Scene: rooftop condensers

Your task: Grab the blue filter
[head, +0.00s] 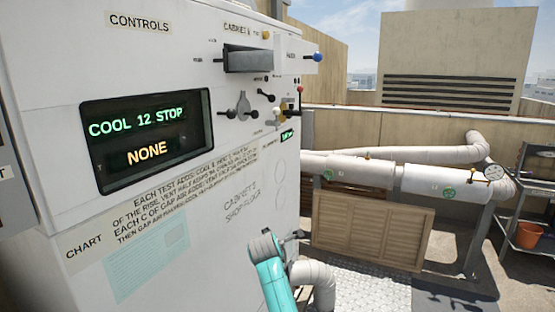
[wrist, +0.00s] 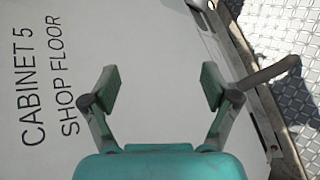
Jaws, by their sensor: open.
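I cannot make out a blue filter in either view. My gripper (wrist: 160,86) is open and empty in the wrist view, its two fingers spread in front of the white cabinet face. In the head view my teal arm rises at the bottom centre, and the gripper end is small and partly hidden there. The white cabinet (head: 225,175) fills the left of the head view, with a lit display (head: 148,138) reading "COOL 12 STOP" and "NONE". Its "CABINET 5 SHOP FLOOR" lettering (wrist: 55,85) is left of the fingers in the wrist view.
Levers and knobs, one with a blue ball (head: 317,57), stick out from the cabinet's upper right. A grey bar (wrist: 270,74) juts out right of my fingers. Large pipes (head: 380,174), a slatted wooden panel (head: 372,228) and an orange bucket (head: 527,235) stand to the right.

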